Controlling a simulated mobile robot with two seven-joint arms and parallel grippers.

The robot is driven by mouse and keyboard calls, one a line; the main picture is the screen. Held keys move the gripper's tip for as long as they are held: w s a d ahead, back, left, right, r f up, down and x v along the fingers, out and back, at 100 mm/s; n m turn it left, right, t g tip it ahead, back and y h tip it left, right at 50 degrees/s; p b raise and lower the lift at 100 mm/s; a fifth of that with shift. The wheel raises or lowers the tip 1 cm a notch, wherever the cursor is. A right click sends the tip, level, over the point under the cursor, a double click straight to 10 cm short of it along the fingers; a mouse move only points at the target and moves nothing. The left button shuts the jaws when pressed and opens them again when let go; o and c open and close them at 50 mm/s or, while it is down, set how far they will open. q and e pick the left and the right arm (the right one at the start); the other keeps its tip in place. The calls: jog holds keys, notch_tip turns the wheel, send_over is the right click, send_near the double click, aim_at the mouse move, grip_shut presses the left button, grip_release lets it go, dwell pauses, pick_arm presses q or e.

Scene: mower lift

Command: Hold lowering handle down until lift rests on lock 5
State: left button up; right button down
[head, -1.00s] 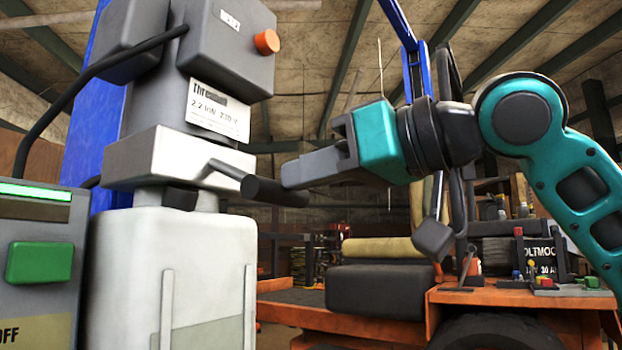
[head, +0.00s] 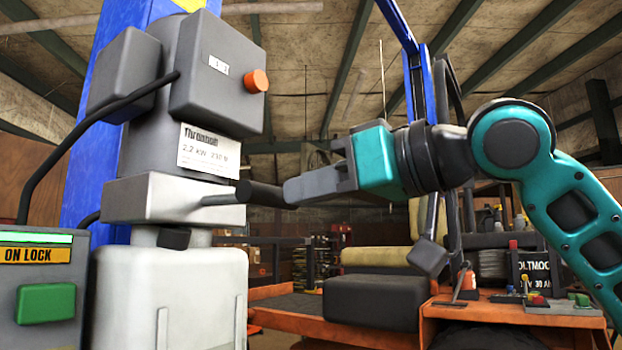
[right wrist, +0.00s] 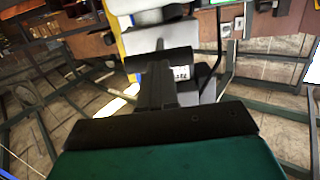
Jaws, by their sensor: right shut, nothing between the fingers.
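The lowering handle, a metal rod with a black grip (head: 266,194), sticks out nearly level from the light grey block (head: 165,199) on the power unit. My right gripper (head: 296,190) is shut and empty, its tips at the right end of the grip; I cannot tell whether they touch. In the right wrist view the black grip (right wrist: 163,61) lies across beyond the fingers. The control box (head: 38,290) at left shows an amber "ON LOCK" sign (head: 27,256) under a lit green bar. A blue lift column (head: 80,190) stands behind. My left gripper is out of view.
The grey motor housing (head: 217,65) with an orange knob (head: 256,80) is above the handle, and a white tank (head: 170,295) is below.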

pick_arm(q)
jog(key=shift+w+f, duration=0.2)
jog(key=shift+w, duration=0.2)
pick_arm(e)
jog(key=v, duration=0.9)
jog(key=shift+d+r, duration=0.2)
jog(key=shift+d, duration=0.1)
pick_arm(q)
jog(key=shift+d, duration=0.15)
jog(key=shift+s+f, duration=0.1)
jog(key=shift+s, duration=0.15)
pick_arm(e)
jog(key=shift+s, duration=0.1)
